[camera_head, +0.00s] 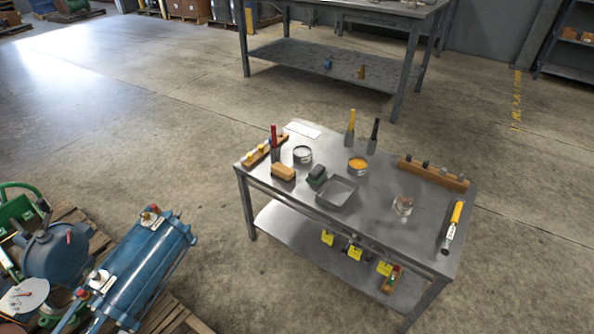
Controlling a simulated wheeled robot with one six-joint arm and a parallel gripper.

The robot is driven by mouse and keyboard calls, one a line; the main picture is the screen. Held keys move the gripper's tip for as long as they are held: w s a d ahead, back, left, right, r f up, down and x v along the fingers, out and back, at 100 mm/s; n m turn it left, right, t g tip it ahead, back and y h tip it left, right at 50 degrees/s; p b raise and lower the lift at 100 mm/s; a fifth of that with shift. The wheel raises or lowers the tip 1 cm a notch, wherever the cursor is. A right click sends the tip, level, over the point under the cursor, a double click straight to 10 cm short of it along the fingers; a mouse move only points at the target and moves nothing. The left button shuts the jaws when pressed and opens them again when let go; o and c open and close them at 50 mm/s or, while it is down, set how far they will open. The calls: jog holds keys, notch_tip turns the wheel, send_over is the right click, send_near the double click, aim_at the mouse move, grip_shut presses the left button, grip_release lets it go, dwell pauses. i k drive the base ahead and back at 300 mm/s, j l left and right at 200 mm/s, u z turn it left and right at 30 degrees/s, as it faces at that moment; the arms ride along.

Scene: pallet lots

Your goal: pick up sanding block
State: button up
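A metal workbench (322,227) stands in the middle of the head camera view. A tan, rounded block (284,171) lies on its top at the left, near the front edge; it looks like the sanding block. A smaller dark green and black block (317,176) is just to its right, and I cannot tell exactly what that is. The two blocks are apart, with nothing on top of either. My gripper is not in view.
Around the blocks stand an open can (302,154), an orange-filled can (357,166), a grey tray (338,193), a red-handled tool (274,140), a glass jar (403,205) and a yellow-handled tool (453,220). Blue machinery (142,268) sits at lower left.

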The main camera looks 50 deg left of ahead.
aim_at(286, 173)
jog(key=u, duration=1.85)
jog(key=i+l, duration=0.1)
jog(key=i, duration=0.8)
